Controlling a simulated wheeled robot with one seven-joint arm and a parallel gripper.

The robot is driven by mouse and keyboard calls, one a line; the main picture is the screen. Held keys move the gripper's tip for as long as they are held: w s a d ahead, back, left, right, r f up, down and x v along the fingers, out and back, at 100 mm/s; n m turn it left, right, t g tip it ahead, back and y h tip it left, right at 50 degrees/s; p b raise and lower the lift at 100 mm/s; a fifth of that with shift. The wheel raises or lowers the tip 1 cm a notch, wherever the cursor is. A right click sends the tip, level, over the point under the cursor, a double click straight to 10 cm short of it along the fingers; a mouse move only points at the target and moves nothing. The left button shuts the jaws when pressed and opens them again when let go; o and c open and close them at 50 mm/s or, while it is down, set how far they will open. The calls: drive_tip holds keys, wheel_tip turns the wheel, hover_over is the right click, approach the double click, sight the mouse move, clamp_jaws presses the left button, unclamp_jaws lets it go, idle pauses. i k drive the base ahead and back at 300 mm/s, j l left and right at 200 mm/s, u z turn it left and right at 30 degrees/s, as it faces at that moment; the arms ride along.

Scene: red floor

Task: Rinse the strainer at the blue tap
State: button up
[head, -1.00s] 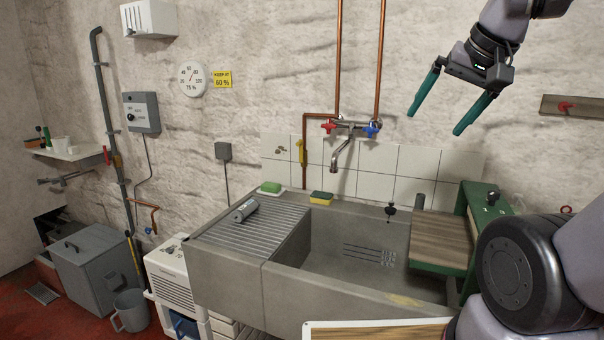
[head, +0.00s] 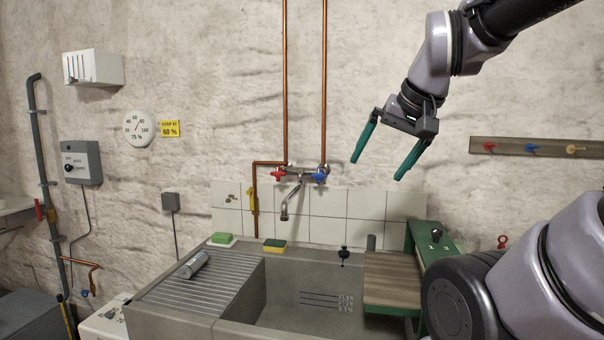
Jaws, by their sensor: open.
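The blue tap (head: 320,176) is on the wall above the stone sink (head: 240,328), right of a red tap (head: 278,175). Its metal spout (head: 286,208) points down over the sink's back edge; I see no water running. I cannot pick out a strainer for sure. A grey cylinder (head: 194,264) lies on the ribbed drainboard, and a small dark knobbed piece (head: 343,254) is at the sink's back edge; either is too small to identify. My gripper (head: 377,170) is open and empty, its green fingers pointing down, in the air right of the blue tap.
A green soap block (head: 222,238) and a yellow-green sponge (head: 274,246) sit on the sink's back ledge. A wooden board (head: 392,280) and a green bench part (head: 432,240) cover the basin's right end. Copper pipes (head: 285,80) run up the wall. A peg rail (head: 540,150) is at right.

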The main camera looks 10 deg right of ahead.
sight(319, 175)
drive_tip(key=i+j+u, duration=0.1)
drive_tip(key=j, duration=0.25)
drive_tip(key=i+j, duration=0.1)
drive_tip(key=j, duration=0.25)
drive_tip(key=i+j+u, duration=0.15)
drive_tip(key=j, duration=0.2)
drive_tip(key=i+j, duration=0.15)
drive_tip(key=j, duration=0.2)
drive_tip(key=k+u, duration=0.05)
